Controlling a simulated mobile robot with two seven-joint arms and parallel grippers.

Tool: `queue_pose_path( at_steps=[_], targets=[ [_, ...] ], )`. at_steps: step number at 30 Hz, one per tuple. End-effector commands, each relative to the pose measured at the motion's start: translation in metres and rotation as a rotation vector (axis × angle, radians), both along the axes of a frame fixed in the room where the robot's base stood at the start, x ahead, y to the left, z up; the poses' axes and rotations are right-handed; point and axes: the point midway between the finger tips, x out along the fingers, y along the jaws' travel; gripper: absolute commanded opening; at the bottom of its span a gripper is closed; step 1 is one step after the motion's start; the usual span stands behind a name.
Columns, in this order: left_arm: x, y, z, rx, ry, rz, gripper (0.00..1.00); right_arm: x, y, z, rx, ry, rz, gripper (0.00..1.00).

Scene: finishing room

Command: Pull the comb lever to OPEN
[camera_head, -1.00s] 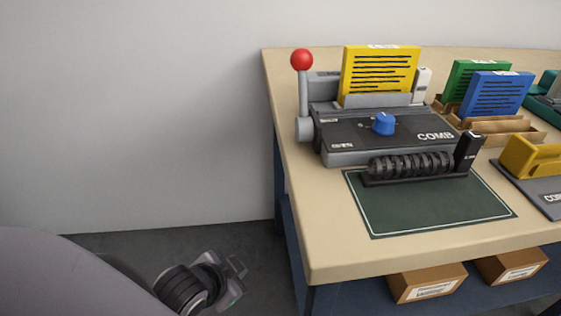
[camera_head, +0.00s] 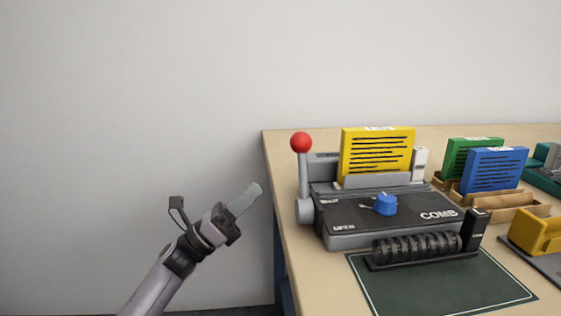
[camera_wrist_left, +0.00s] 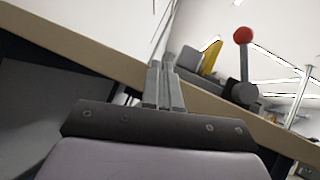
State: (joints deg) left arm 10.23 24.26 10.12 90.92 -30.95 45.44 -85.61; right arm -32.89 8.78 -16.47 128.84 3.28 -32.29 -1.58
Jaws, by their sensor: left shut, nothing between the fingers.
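The comb machine (camera_head: 390,218) stands on the bench, dark grey with a blue knob (camera_head: 385,204) on top and a yellow document (camera_head: 376,155) upright in it. Its lever (camera_head: 303,175) stands upright on the machine's left side, topped by a red ball (camera_head: 301,142). The red ball also shows in the left wrist view (camera_wrist_left: 243,34), up and to the right of the fingers. My left gripper (camera_head: 245,198) is shut and empty, left of the lever and apart from it, beyond the bench's left edge. My right gripper is not in view.
The wooden bench (camera_head: 281,165) holds a rack of black combs (camera_head: 415,247) and a green mat (camera_head: 440,290) in front of the machine. Green (camera_head: 471,160) and blue (camera_head: 495,171) documents stand to the right. Space left of the bench is free up to the wall.

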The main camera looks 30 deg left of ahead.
Motion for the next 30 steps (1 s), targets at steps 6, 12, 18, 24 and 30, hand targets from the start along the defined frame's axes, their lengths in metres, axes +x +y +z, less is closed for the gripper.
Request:
queue_pose_path(
  at_steps=[6, 12, 18, 24, 30],
  targets=[
    [-0.02, 0.004, 0.02, 0.344, -0.343, -0.029, 0.0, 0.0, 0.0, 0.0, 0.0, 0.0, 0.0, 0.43],
    [-0.037, 0.008, 0.021, 0.515, -0.548, -0.057, 0.0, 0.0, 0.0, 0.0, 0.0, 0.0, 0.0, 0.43],
    [-0.043, 0.01, 0.021, 0.562, -0.612, -0.068, 0.0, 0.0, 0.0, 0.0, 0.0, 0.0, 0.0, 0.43],
    [-0.044, 0.009, 0.021, 0.561, -0.612, -0.068, 0.0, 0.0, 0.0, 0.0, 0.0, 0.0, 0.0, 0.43],
    [-0.042, 0.004, 0.025, 0.56, -0.612, -0.069, 0.0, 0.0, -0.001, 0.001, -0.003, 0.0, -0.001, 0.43]
  ],
)
